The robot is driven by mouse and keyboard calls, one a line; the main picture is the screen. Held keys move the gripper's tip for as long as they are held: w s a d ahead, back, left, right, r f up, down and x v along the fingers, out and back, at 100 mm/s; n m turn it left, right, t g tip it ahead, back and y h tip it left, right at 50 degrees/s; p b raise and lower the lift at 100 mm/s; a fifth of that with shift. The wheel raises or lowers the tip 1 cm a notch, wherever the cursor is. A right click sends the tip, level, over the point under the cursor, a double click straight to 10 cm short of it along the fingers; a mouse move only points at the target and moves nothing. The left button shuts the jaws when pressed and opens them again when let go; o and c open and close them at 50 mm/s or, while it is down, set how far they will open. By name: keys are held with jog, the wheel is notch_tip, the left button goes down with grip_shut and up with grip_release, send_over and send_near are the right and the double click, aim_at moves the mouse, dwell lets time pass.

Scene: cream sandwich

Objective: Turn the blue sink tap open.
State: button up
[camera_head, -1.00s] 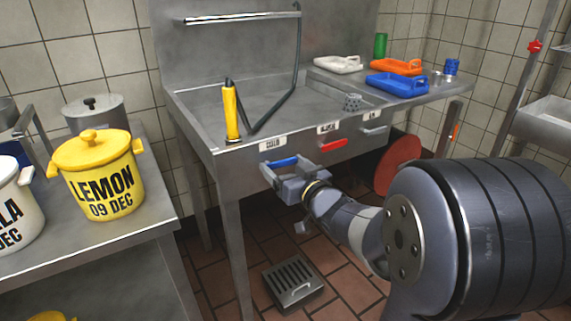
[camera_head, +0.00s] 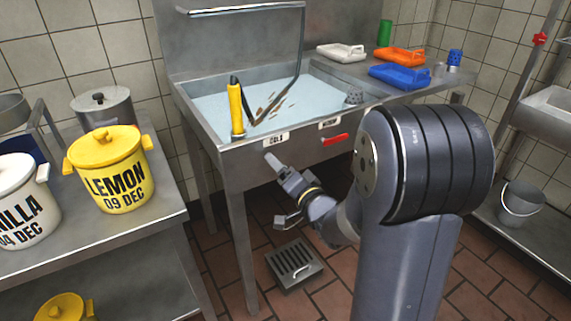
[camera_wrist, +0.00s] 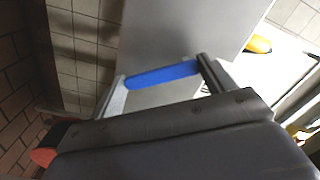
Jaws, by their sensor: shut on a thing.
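The blue tap handle (camera_wrist: 163,74) lies lengthwise between the two fingers of my gripper (camera_wrist: 163,80) in the wrist view, its ends against them. In the head view my gripper (camera_head: 274,162) is at the sink's front panel, below the COLD label (camera_head: 277,138), and looks turned on its side. It hides the blue handle there. The sink (camera_head: 235,146) holds pale water with brown bits in it. A red tap handle (camera_head: 336,139) sits to the right on the same panel.
White (camera_head: 341,52), orange (camera_head: 400,57) and blue (camera_head: 399,77) trays lie on the right drainboard. A yellow LEMON tub (camera_head: 108,168) is on the left table. A floor grate (camera_head: 294,265) lies below.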

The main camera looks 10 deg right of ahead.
jog(key=shift+s+a+f+m+p, duration=0.1)
jog(key=shift+a+m+p, duration=0.2)
jog(key=shift+m, duration=0.85)
jog(key=shift+s+a+f+m+p, duration=0.1)
jog(key=shift+a+m+p, duration=0.15)
jog(key=shift+m, duration=0.85)
jog(key=shift+s+a+f+m+p, duration=0.1)
jog(key=shift+a+m+p, duration=0.2)
jog(key=shift+m, duration=0.85)
jog(key=o, duration=1.4)
jog(key=v, duration=1)
jog(key=shift+s+d+r+p, duration=0.1)
jog(key=shift+s+p, duration=0.25)
jog(key=shift+s, duration=0.05)
